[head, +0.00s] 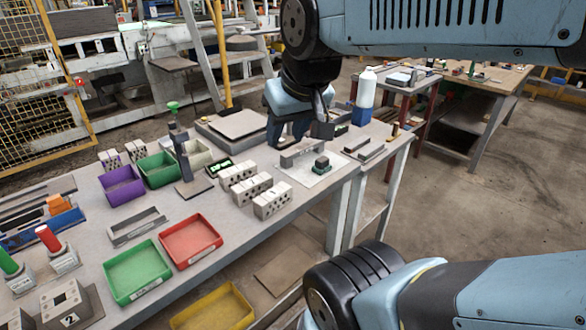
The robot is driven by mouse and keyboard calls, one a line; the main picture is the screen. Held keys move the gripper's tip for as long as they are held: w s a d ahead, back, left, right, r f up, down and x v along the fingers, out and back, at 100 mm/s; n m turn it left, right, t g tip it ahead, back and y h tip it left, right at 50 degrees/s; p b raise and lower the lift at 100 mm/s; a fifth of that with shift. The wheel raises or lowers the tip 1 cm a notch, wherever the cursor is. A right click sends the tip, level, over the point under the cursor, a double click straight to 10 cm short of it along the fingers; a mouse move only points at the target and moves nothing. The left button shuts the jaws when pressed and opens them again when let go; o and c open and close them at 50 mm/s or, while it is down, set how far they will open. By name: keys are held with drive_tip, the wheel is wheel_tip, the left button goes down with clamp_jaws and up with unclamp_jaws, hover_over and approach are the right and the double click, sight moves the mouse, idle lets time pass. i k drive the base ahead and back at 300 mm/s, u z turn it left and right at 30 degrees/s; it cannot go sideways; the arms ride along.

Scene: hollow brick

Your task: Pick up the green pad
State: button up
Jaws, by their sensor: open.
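A small dark block with a green top, which looks like the green pad (322,163), sits on a pale flat plate (304,176) towards the right end of the workbench. My gripper (298,134) is open and hangs from above, a little left of and behind the pad in the picture. The gap between its fingers looks empty, though the arm's wrist hides part of it. A grey bar-like piece (301,150) lies just below the fingers, at the back of the plate. I cannot tell whether the fingers touch it.
Several hollow bricks (252,189) stand left of the plate. Red (190,241), green (137,271) and purple (122,186) bins line the bench. A dark upright stand (182,157) rises behind. A white bottle (366,88) stands at the back right. The right bench edge is close.

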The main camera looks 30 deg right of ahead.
sight(321, 166)
drive_tip(key=z, duration=0.7)
